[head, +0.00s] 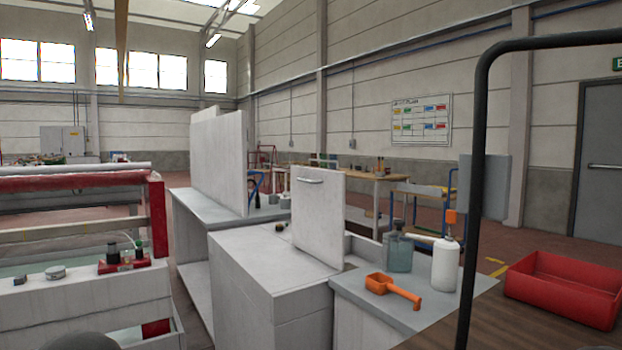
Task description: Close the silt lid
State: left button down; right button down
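The silt lid appears to be the light grey panel (318,225) with a bar handle (310,181) near its top edge. It stands upright, open, on the pale grey box (270,280) in the middle of the head view. The box's opening is mostly hidden behind the panel. Neither of my grippers shows in this view.
A grey bench top (425,315) beside the box carries an orange scoop (392,288), a grey-green jug (398,250) and a white spray bottle (446,265). A red tray (565,288) lies at right. A black bent tube (479,150) crosses the near right.

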aim_at(317, 196)
jog(key=i+j+z, duration=0.15)
jog(key=j, duration=0.15)
jog(key=i+j+z, duration=0.15)
jog(key=j, duration=0.2)
jog(key=i+j+z, duration=0.2)
jog(key=j, duration=0.2)
jog(key=j+z, duration=0.15)
jog(key=j, duration=0.2)
jog(key=i, duration=0.05)
